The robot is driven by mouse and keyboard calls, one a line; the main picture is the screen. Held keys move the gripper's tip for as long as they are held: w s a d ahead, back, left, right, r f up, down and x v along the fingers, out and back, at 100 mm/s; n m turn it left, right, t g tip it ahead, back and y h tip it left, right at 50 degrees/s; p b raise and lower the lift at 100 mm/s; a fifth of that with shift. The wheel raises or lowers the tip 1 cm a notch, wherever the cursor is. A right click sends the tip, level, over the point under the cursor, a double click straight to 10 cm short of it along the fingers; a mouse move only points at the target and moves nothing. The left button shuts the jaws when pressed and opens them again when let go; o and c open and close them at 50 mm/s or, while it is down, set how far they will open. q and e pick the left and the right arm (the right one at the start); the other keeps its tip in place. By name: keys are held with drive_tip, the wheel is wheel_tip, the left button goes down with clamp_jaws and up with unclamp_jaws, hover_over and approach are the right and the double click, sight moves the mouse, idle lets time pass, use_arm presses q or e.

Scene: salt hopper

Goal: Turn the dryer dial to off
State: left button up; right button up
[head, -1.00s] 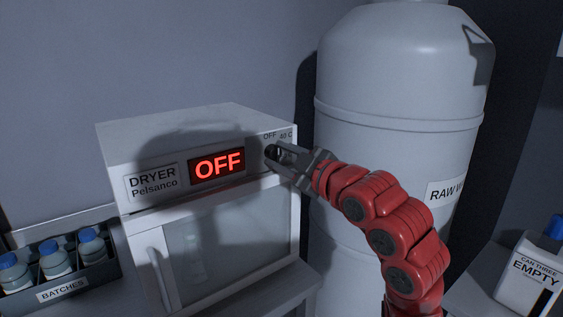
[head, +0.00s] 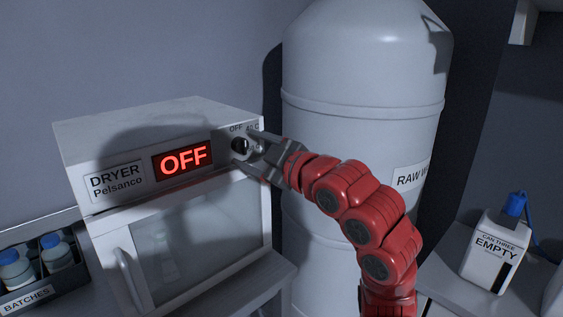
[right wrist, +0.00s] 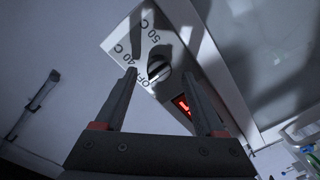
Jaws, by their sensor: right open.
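The dryer (head: 190,235) is a white box with a glass door, and its red display (head: 183,160) reads OFF. The dark round dial (head: 240,147) sits at the right end of its front panel, under small OFF and temperature labels. The right wrist view shows the dial (right wrist: 158,75) close to the OFF mark, with 40 C and 50 C further round. Exactly where its pointer aims is hard to tell. My right gripper (head: 248,153) is open at the dial, with its fingers on either side in the picture. Contact cannot be made out. My left gripper is not in view.
A large pale tank (head: 362,110) labelled RAW stands just right of the dryer, behind my right arm. A tray of blue-capped bottles (head: 38,292) labelled BATCHES is at lower left. A white can (head: 492,250) labelled EMPTY stands on the right counter.

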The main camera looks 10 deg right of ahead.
drive_tip(key=b+v, duration=0.1)
drive_tip(key=v, duration=1.5)
drive_tip(key=shift+f+b, duration=0.15)
drive_tip(key=shift+b, duration=0.25)
drive_tip(key=shift+s+d, duration=0.1)
